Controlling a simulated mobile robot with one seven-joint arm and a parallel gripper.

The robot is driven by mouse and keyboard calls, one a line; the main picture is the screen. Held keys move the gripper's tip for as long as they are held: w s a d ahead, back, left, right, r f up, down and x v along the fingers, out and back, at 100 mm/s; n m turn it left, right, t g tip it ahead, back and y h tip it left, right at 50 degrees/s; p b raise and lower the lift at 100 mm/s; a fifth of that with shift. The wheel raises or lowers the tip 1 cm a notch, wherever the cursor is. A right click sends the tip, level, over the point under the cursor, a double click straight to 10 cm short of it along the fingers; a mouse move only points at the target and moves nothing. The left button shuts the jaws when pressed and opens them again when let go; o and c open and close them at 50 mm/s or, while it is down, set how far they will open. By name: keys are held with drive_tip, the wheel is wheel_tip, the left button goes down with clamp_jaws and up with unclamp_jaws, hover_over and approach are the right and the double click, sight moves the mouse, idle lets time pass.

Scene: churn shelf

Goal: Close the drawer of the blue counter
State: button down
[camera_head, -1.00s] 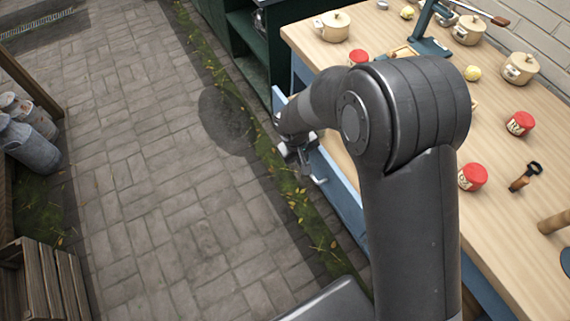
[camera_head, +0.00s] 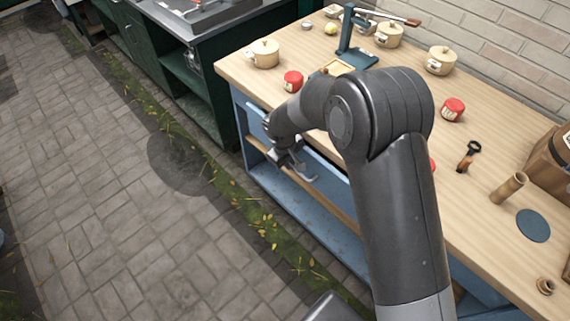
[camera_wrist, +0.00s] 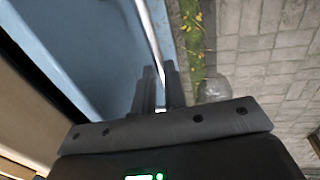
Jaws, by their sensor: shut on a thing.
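The blue counter (camera_head: 242,106) stands at the right of the head view under a light wooden top. Its drawer (camera_head: 256,122) shows as a pale blue front below the top, partly hidden by my arm. The front seems to stand a little out from the counter; how far is hard to tell. My gripper (camera_head: 296,168) is at the drawer front. In the wrist view my gripper (camera_wrist: 157,92) is shut on a thin pale bar, which looks like the drawer handle (camera_wrist: 151,35). The blue panel lies to its left.
Cream pots (camera_head: 263,53), red-lidded jars (camera_head: 293,81) and a blue stand (camera_head: 350,45) are on the counter top. A dark green cabinet (camera_head: 200,95) adjoins on the left. The paved floor (camera_head: 110,210) in front is clear.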

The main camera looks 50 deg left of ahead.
idle(0.3)
drive_tip(key=c, duration=1.5)
unclamp_jaws()
drive_tip(key=shift+r, duration=0.1)
drive_tip(key=r, duration=0.3)
drive_tip(key=s+r, duration=0.1)
drive_tip(key=r, duration=0.3)
drive_tip(key=s+r, duration=0.1)
drive_tip(key=r, duration=0.2)
drive_tip(key=shift+r, duration=0.2)
